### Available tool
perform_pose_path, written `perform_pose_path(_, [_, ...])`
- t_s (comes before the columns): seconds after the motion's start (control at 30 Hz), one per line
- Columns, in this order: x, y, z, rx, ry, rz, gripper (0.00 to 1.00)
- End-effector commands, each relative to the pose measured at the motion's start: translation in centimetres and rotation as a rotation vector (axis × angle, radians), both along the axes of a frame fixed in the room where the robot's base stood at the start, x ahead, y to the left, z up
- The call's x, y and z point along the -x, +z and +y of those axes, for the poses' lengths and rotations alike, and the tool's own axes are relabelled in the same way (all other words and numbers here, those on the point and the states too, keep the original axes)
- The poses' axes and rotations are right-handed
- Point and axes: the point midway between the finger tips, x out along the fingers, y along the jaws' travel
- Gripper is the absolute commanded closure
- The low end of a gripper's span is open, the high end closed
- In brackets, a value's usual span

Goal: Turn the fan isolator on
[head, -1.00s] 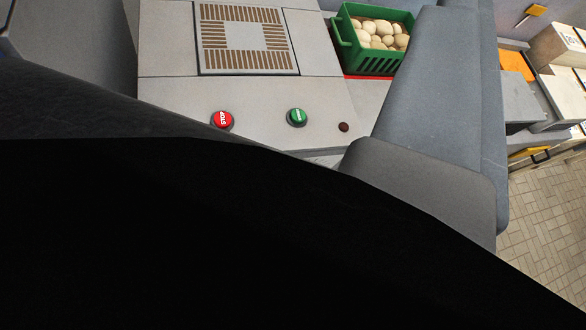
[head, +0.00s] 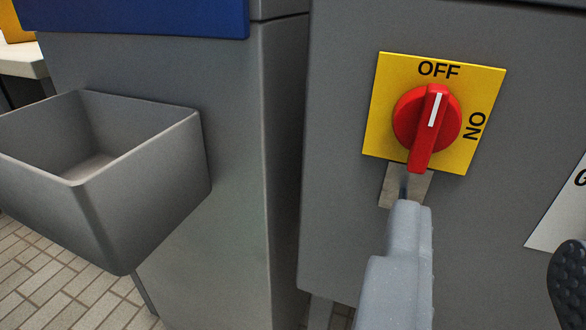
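The fan isolator is a red rotary knob (head: 427,125) on a square yellow plate (head: 384,105), fixed to a grey cabinet face. The plate reads OFF at the top and ON at the right. The knob's white line points up at OFF. My gripper (head: 485,225) is open and empty. Its light grey left finger reaches up to just below the knob's lower end; I cannot tell whether they touch. A dark, dotted pad of the other finger shows at the right edge, lower than the knob.
A grey open-topped bin (head: 150,210) stands out at the left. A grey cabinet side (head: 225,170) with a blue panel (head: 140,15) is beside it. A small metal plate (head: 388,190) sits under the yellow plate. A white label (head: 562,215) is at the right. Tiled floor shows lower left.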

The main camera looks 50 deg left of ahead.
Motion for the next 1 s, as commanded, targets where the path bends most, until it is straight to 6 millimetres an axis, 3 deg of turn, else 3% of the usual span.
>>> perform_pose_path(0.1, [0.8,-1.0,0.4,-0.042,0.016,0.001,0.65])
perform_pose_path(0.27, [0.3,-1.0,0.9,-0.049,0.021,-0.003,0.65])
perform_pose_path(1.0, [-8.6,-1.0,6.6,-0.046,0.021,-0.004,0.65])
